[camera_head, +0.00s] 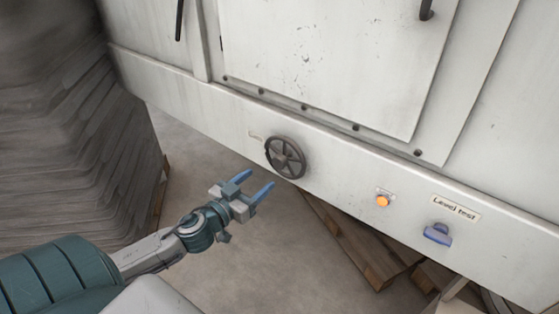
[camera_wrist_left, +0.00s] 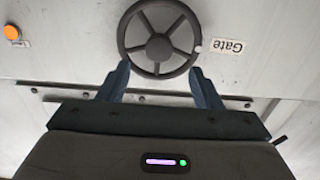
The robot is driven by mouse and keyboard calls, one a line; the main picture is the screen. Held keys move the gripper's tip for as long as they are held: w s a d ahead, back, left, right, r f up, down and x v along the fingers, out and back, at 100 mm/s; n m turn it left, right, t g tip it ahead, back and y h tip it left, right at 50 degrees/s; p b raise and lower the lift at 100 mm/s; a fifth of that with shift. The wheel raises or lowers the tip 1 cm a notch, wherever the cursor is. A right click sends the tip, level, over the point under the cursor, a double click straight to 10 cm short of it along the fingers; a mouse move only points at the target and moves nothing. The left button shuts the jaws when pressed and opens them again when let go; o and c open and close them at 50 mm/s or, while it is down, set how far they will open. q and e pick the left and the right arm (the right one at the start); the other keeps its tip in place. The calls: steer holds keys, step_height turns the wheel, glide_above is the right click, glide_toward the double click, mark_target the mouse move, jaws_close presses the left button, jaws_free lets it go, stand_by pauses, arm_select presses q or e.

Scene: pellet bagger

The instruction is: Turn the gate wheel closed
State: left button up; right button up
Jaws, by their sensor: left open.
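The gate wheel (camera_head: 285,157) is a dark, spoked handwheel on the white machine's lower front panel. It also shows in the left wrist view (camera_wrist_left: 159,46), with a small pale knob on its rim and a "Gate" label (camera_wrist_left: 227,46) beside it. My left gripper (camera_head: 255,188) is open and empty, in front of the wheel and to its lower left in the head view. In the left wrist view its two blue fingers (camera_wrist_left: 160,82) point at the wheel, one at each side of its near rim. I cannot tell whether they touch it. My right gripper is not in view.
An orange button (camera_head: 382,201) and a blue handle (camera_head: 438,234) under a "Level test" label (camera_head: 456,208) sit on the panel to the right. A wooden pallet (camera_head: 357,245) lies beneath the machine. A grey wrapped stack (camera_head: 75,125) stands at the left. Floor between is clear.

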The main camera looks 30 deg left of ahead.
mark_target(277, 165)
arm_select(q)
steer(key=w+p, duration=0.1)
steer(key=w, duration=0.2)
steer(key=w+p, duration=0.1)
steer(key=w, duration=0.1)
steer(key=w+p, duration=0.1)
steer(key=w, duration=0.2)
steer(key=shift+w+d, duration=0.3)
steer(key=shift+d, duration=0.1)
steer(key=shift+w, duration=0.8)
